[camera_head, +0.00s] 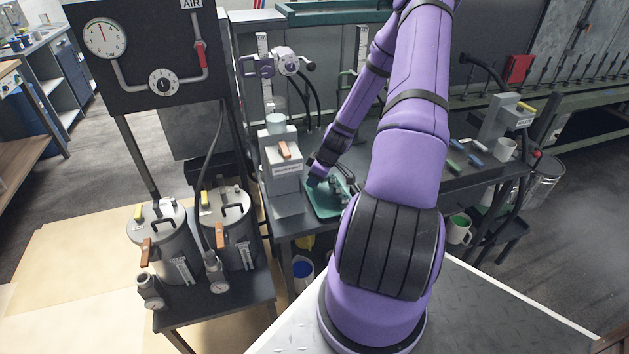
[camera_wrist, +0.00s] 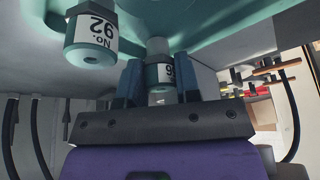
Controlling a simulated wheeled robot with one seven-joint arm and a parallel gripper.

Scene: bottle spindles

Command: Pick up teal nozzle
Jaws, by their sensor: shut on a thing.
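In the wrist view a teal nozzle (camera_wrist: 158,73) with a white label sits between the two fingers of my gripper (camera_wrist: 160,85), which is shut on it. A second teal nozzle (camera_wrist: 90,40), labelled "No. 92", stands to the left, apart from the fingers. Both are at the teal tray (camera_wrist: 205,22); I cannot tell if the held one still touches it. In the head view my gripper (camera_head: 322,178) is down at the left part of the green tray (camera_head: 325,208) on the bench. The held nozzle is too small and covered to make out there.
A grey dispenser (camera_head: 281,170) stands just left of the tray. Hoses and a valve (camera_head: 287,62) are behind. Two metal pots (camera_head: 160,238) stand at the left.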

